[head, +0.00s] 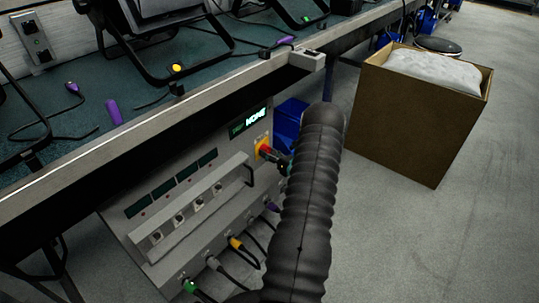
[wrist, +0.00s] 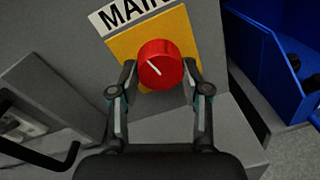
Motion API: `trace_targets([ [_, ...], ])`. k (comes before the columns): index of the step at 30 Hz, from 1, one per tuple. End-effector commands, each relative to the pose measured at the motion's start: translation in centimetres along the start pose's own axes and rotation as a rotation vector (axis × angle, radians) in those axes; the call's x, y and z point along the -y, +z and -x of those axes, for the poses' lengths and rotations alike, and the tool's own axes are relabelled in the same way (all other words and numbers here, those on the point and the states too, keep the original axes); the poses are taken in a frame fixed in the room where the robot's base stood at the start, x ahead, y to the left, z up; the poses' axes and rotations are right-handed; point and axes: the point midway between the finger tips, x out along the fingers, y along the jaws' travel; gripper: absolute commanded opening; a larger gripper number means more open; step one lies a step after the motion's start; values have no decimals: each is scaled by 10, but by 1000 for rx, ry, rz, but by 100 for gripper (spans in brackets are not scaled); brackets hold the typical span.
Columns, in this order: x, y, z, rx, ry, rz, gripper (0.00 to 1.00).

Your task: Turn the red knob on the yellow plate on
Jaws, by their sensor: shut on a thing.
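The red knob (wrist: 160,66) sits on the yellow plate (wrist: 122,48) on the grey panel, in the middle of the wrist view. A white line on the knob points to the upper left. My gripper (wrist: 160,80) has one finger on each side of the knob and is shut on it. In the head view the red knob (head: 265,152) and yellow plate (head: 259,143) are small, and my gripper (head: 275,160) reaches them from the right. My dark arm hides part of the panel.
A black handle (wrist: 62,160) sticks out at the left of the panel. A blue bin (head: 290,120) stands just right of the panel. Cables with coloured plugs (head: 237,243) come out low on the panel. A workbench (head: 140,125) overhangs above. A cardboard box (head: 415,120) stands on the floor.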

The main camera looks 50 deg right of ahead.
Motion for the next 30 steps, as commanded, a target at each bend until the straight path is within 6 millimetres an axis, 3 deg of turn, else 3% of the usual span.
trace_targets([
  [30,-1,5,0,-56,12,-886,12],
])
